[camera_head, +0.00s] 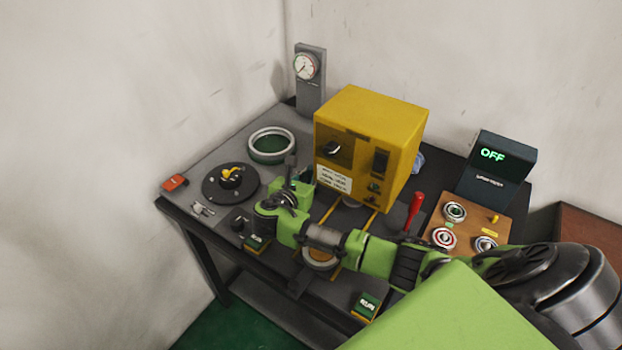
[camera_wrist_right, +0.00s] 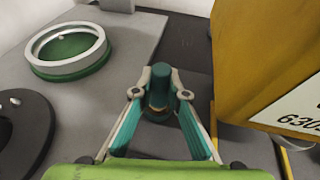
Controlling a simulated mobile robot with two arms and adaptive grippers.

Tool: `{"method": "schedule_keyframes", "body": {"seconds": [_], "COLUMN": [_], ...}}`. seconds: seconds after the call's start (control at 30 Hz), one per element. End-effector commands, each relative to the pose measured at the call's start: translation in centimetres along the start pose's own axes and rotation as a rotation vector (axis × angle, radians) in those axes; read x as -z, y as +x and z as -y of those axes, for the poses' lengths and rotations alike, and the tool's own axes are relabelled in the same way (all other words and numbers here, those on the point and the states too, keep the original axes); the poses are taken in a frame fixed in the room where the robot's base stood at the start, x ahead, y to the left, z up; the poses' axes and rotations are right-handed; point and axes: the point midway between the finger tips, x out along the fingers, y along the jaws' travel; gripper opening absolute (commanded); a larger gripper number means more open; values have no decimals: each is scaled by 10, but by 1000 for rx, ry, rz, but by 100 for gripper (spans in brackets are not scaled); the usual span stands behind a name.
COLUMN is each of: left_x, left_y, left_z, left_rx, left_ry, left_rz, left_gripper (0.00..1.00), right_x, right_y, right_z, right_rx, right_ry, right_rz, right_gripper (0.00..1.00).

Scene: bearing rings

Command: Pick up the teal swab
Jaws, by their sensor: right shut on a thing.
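The teal swab (camera_wrist_right: 158,92) shows in the right wrist view as a short dark-teal cylinder with a yellowish band low on it. My right gripper (camera_wrist_right: 160,84) is shut on it, with one finger on each side. In the head view my right gripper (camera_head: 291,178) is over the grey bench, left of the yellow machine, and my arm hides much of the swab there. I cannot tell whether the swab touches the bench. My left gripper is in neither view.
The yellow machine (camera_head: 368,145) stands close right of my gripper. A grey ring with a green inside (camera_head: 271,133) and a black disc with a yellow knob (camera_head: 213,191) lie to the left. A wooden board with bearings (camera_head: 466,212) is at the right.

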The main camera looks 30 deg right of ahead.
Motion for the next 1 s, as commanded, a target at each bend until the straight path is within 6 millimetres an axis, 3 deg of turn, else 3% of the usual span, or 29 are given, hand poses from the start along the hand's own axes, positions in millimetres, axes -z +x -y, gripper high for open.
{"method": "schedule_keyframes", "body": {"seconds": [0.37, 1.0], "left_x": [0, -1], "left_y": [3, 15], "left_z": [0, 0], "left_rx": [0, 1], "left_ry": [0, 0], "left_rz": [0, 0], "left_gripper": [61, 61], "right_x": [-14, 32], "right_y": [-7, -129], "right_z": [0, -1], "right_rx": [-1, -2], "right_ry": [2, 1], "right_rz": [0, -2], "right_gripper": [0, 0]}}
